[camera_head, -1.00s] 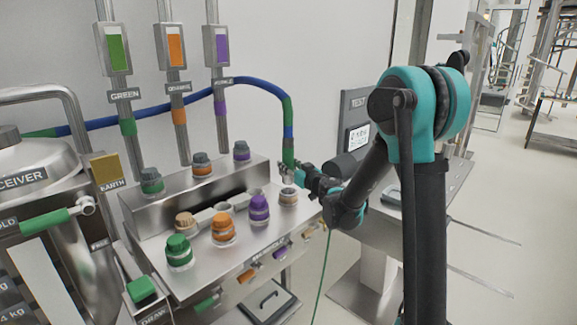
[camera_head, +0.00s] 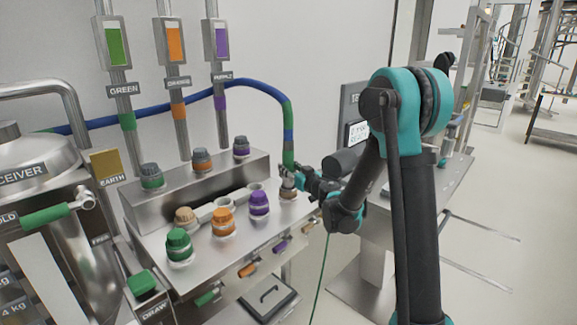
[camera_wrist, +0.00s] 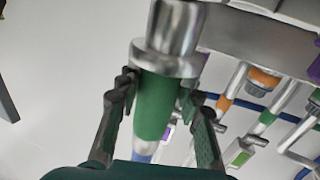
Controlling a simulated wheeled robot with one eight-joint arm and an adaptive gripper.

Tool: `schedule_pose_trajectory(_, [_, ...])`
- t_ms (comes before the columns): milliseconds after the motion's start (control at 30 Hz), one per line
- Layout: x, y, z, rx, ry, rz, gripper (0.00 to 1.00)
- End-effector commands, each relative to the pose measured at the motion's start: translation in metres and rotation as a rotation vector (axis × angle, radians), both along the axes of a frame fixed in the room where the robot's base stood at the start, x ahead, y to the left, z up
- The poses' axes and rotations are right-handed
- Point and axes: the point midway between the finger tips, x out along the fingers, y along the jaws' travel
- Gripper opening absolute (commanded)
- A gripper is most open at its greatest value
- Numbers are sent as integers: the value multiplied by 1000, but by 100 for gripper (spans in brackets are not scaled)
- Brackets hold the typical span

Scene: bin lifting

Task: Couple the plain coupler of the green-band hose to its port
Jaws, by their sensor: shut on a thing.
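My gripper (camera_head: 291,178) is shut on the green-banded end of the blue hose (camera_head: 250,85). In the wrist view the fingers (camera_wrist: 160,112) stand on both sides of the green band (camera_wrist: 157,105). The plain metal coupler (camera_wrist: 165,45) extends beyond the fingers, with no cap on it. In the head view the hose hangs upright, its lower end directly over a small pale port (camera_head: 288,193) at the right of the sloped manifold top. My gripper partly hides this spot, so I cannot tell whether coupler and port touch.
On the manifold (camera_head: 205,262) stand green (camera_head: 179,244), orange (camera_head: 222,221) and purple (camera_head: 259,204) fittings, and a tan one (camera_head: 186,216). A raised back ledge (camera_head: 178,190) carries more capped fittings. A steel receiver (camera_head: 45,165) is at left, a bench (camera_head: 455,185) at right.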

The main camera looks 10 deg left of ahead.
Motion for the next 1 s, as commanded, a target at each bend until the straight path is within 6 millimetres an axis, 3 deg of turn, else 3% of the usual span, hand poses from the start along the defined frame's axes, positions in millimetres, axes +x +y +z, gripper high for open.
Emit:
schedule_pose_trajectory(333, [0,0,-1,0,0,0,0])
schedule_pose_trajectory(1000, [0,0,-23,0,0,0,0])
